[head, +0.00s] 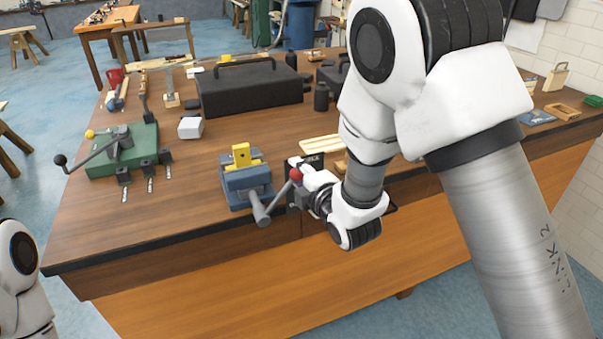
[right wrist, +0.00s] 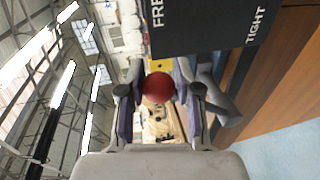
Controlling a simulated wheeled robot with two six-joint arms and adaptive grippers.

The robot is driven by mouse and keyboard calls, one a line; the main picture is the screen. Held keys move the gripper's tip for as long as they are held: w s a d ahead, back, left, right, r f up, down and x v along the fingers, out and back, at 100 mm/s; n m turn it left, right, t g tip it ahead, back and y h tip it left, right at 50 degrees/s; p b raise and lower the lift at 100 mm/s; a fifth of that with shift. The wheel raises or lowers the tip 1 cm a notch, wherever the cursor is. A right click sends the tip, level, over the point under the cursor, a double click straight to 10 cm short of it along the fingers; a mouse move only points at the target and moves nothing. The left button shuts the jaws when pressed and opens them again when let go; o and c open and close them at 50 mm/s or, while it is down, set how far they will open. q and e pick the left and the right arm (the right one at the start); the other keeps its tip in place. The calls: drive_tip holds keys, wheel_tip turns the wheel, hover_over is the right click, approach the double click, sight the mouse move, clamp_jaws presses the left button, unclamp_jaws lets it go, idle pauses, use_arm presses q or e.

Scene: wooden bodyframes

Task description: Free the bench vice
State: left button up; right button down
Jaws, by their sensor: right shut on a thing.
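The bench vice (head: 247,187) is blue-grey and stands near the front edge of the workbench. A yellow block (head: 241,156) sits upright between its jaws. A grey handle bar (head: 279,197) slants up to the right from the screw end to a red ball knob (head: 296,174). My right gripper (head: 299,180) is shut on the red knob. In the right wrist view the knob (right wrist: 160,87) sits between the two fingers (right wrist: 160,100). My left arm shows at the lower left edge, but its gripper is out of view.
A dark sign (right wrist: 205,25) with "TIGHT" and a partly cut-off word beginning "FRE" is close beside my right gripper. A green-based device (head: 122,152) with a lever stands left on the workbench (head: 130,215). A black toolbox (head: 250,90) stands behind the vice.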

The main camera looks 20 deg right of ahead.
drive_tip(key=c, duration=0.7)
unclamp_jaws()
drive_tip(key=shift+a+f, duration=0.2)
drive_tip(key=shift+a, duration=0.05)
drive_tip(key=shift+a+r, duration=0.1)
drive_tip(key=shift+a, duration=0.25)
drive_tip(key=shift+s+d, duration=0.15)
drive_tip(key=shift+d, duration=0.1)
drive_tip(key=v, duration=0.7)
drive_tip(key=shift+s+a+r, duration=0.1)
drive_tip(key=shift+s+a, duration=0.1)
drive_tip(key=shift+w, duration=0.1)
